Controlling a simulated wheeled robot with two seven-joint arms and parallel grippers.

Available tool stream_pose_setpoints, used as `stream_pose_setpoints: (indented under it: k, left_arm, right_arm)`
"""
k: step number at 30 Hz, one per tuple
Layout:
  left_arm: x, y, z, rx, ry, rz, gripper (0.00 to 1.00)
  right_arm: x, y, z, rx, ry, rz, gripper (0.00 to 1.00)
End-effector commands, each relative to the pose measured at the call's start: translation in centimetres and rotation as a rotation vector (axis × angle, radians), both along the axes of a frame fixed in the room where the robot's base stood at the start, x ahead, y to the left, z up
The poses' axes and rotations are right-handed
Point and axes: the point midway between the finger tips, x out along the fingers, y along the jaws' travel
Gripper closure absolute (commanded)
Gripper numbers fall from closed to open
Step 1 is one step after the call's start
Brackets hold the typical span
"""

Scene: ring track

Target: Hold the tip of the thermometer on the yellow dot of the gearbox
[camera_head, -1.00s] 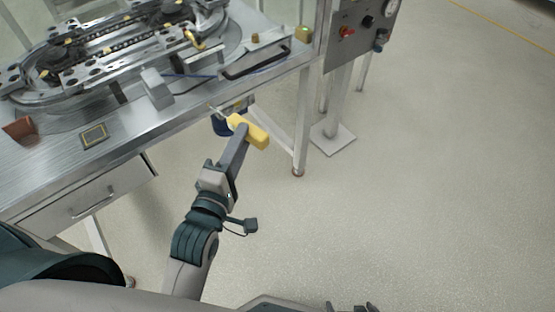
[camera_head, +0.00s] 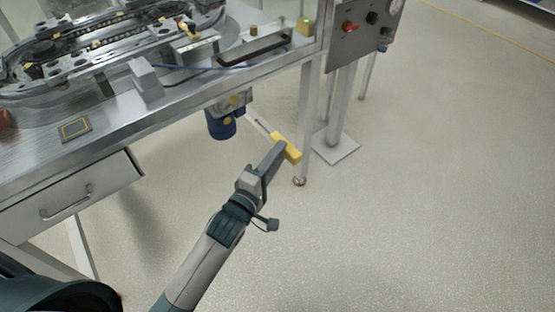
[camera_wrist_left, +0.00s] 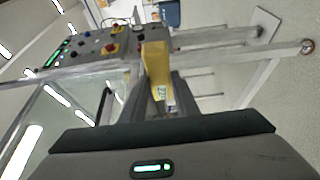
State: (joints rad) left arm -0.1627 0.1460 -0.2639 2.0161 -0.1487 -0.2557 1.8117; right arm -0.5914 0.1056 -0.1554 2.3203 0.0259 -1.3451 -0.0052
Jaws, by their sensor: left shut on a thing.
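The yellow thermometer (camera_head: 287,148) is in my left gripper (camera_head: 278,153), which is shut on its body. Its thin probe points up and left toward the gearbox, but its tip is hard to make out against the pale bar behind. The grey gearbox (camera_head: 241,98) hangs under the table edge with a blue motor (camera_head: 221,124) below it. A small yellow mark shows on the gearbox, too small to tell clearly as the dot. The thermometer body appears apart from the gearbox, to its lower right. The left wrist view shows the thermometer (camera_wrist_left: 157,68) between the fingers. My right gripper is not in view.
The metal table (camera_head: 180,108) carries a ring track (camera_head: 100,50). A drawer (camera_head: 70,195) sits under its left part. A table leg (camera_head: 304,125) stands just behind the thermometer. A grey control panel (camera_head: 365,28) is at upper right. The floor to the right is free.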

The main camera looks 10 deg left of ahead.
Motion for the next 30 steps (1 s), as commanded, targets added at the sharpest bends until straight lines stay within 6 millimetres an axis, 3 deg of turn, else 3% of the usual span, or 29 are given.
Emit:
stream_pose_setpoints:
  k: [17,30]
  left_arm:
    - [0.2,0.2,0.0,0.0,-0.002,-0.001,0.98]
    - [1.6,2.0,0.0,0.001,-0.003,-0.002,0.98]
  right_arm:
    - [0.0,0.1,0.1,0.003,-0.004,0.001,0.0]
    - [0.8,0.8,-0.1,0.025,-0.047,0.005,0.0]
